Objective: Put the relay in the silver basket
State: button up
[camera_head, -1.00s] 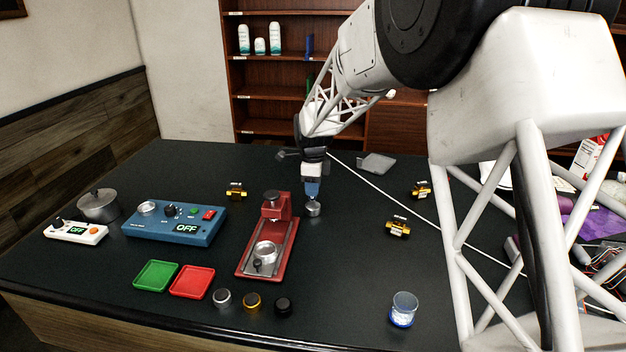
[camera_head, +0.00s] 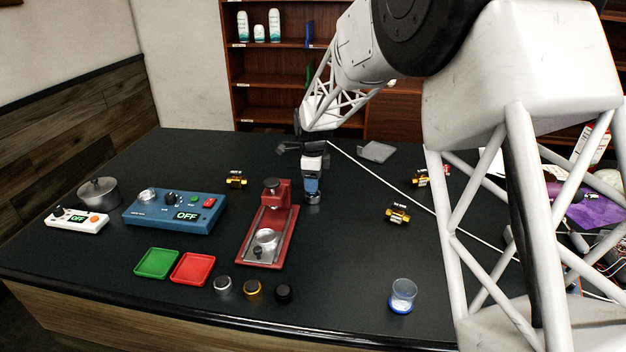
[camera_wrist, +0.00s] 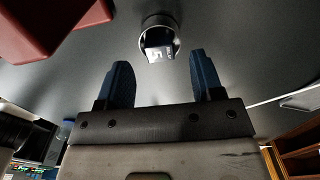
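My gripper (camera_head: 312,190) points down over the table beside the red brewer. In the wrist view its two blue fingers (camera_wrist: 159,58) are apart, with nothing held between them. Just beyond the fingertips is a small round metal cup (camera_wrist: 146,22), with a pale block with white markings (camera_wrist: 159,51) at its near side; I cannot tell whether the block is the relay or whether it sits fully inside. The cup (camera_head: 313,201) is mostly hidden by the fingers in the head view. Several gold-and-black parts, possibly relays, lie apart: one left (camera_head: 236,179), one right (camera_head: 397,213).
The red brewer (camera_head: 281,222) stands close left of my gripper, with a silver round piece on its base. Left are a blue control box (camera_head: 150,217), a pot (camera_head: 99,192), and green (camera_head: 157,263) and red trays (camera_head: 192,269). A glass (camera_head: 403,295) stands front right.

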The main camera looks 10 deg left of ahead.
jog(key=shift+r, duration=0.1)
dwell(0.5)
notch_tip(320, 180, up, 7)
dwell(0.7)
jog(key=shift+d, duration=0.1)
